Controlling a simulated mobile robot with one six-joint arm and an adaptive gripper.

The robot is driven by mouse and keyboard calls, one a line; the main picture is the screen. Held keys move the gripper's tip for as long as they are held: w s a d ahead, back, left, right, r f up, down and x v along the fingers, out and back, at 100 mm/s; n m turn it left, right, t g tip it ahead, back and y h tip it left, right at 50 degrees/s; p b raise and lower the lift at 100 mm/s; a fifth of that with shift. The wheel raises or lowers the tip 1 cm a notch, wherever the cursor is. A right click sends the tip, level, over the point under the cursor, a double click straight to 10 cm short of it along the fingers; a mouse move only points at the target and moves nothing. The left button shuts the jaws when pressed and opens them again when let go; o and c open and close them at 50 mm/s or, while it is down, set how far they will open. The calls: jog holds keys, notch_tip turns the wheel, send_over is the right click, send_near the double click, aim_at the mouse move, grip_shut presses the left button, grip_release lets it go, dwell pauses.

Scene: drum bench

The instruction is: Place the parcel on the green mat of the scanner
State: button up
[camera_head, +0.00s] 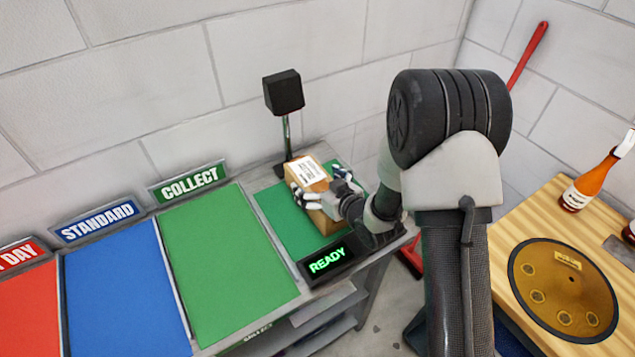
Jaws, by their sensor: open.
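The parcel (308,171) is a brown box with a white label on top. It is over the scanner's green mat (279,217), and looks to rest on it, though its underside is hidden. The scanner has a black head on a post (284,92) behind the mat and a green READY display (327,261) at the front. My gripper (319,188) is open, with its fingers on either side of the parcel. I cannot tell whether the fingers touch it. The gripper and wrist hide part of the parcel's right side.
Left of the scanner are a green COLLECT area (226,262), a blue STANDARD area (126,292) and a red area (30,312). At right, a wooden table (510,230) holds an orange bottle (588,187) and a round brass-coloured plate (565,291). A red-handled tool (528,55) leans behind my arm.

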jog(key=shift+r, duration=0.2)
jog(key=p+v, duration=0.2)
jog(key=v, duration=1)
jog(key=s+d+r+m+g+h, duration=0.2)
jog(key=s+d+r+m+h, duration=0.25)
jog(key=d+r+h, duration=0.6)
jog(key=s+r+m+g+y, duration=0.1)
jog(key=s+r+g, duration=0.1)
jog(key=s, duration=0.8)
jog(key=s+r+m+g+y, duration=0.1)
jog(key=s+r, duration=0.4)
jog(key=s, duration=0.5)
jog(key=shift+s+r+g+y, duration=0.25)
jog(key=shift+g+y, duration=0.2)
jog(key=shift+g, duration=0.35)
jog(key=shift+c, duration=0.6)
